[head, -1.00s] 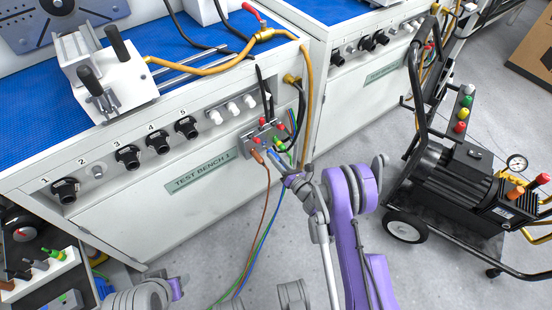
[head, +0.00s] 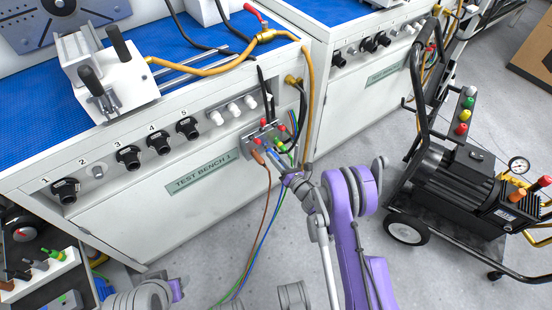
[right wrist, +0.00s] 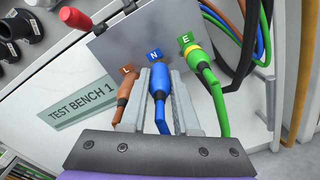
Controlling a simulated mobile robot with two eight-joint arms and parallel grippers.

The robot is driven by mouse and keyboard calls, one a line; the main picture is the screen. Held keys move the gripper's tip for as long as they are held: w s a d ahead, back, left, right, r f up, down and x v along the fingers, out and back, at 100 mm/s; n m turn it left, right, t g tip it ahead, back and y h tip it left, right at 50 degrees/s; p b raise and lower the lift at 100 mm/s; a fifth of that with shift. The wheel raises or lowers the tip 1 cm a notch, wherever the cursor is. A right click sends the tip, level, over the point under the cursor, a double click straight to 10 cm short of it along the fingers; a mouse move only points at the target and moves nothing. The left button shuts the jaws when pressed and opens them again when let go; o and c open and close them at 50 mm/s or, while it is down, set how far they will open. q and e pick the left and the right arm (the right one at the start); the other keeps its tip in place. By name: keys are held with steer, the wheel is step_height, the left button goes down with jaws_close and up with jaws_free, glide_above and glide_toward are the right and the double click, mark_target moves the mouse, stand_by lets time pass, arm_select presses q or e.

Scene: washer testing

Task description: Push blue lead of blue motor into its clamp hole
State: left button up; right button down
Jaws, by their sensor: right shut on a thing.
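The blue lead's plug (right wrist: 158,86) stands between the two fingers of my right gripper (right wrist: 160,95) in the right wrist view. The gripper is shut on it. The plug's front end is right below the blue N label on the grey clamp panel (right wrist: 125,45). How deep it sits in the hole is hidden. In the head view my right gripper (head: 288,178) is just in front of the clamp panel (head: 250,142) on the bench front. The blue lead's cable (head: 268,232) hangs down below. My left gripper does not show.
The brown lead (right wrist: 126,92) at L is close on the left of the fingers. The green lead (right wrist: 210,85) at E is close on the right. A yellow-brown hose (head: 309,95) hangs beside the panel. A wheeled pump cart (head: 440,175) stands right.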

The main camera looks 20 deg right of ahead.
steer(key=shift+x, duration=0.9)
stand_by(1.1)
steer(key=c, duration=0.6)
jaws_free()
steer(key=b+v, duration=0.2)
steer(key=v, duration=0.5)
stand_by(0.5)
